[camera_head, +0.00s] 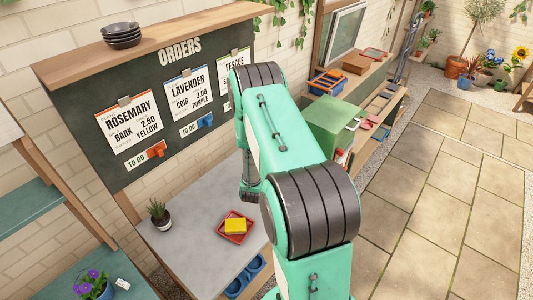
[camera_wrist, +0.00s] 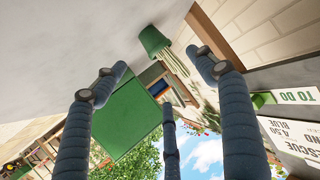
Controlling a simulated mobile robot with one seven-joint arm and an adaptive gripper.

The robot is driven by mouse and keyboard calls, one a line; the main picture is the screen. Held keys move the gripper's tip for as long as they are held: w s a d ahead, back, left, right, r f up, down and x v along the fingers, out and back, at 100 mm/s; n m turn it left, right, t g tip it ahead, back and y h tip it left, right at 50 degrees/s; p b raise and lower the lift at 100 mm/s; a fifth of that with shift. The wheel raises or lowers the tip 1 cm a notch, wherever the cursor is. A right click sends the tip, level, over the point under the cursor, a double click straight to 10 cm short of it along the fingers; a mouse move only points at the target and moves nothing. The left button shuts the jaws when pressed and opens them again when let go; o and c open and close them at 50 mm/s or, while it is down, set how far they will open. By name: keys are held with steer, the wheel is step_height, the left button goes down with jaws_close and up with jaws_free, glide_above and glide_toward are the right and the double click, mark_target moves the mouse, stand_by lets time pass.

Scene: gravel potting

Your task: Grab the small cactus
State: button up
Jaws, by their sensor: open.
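I cannot make out the cactus in the wrist view.
The order board (camera_head: 150,100) rises behind.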

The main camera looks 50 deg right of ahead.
steer(key=shift+w+d, duration=0.1)
stand_by(0.3)
steer(key=shift+x, duration=4.15)
steer(key=shift+f, duration=0.1)
steer(key=shift+x, duration=2.55)
steer(key=c, duration=1.4)
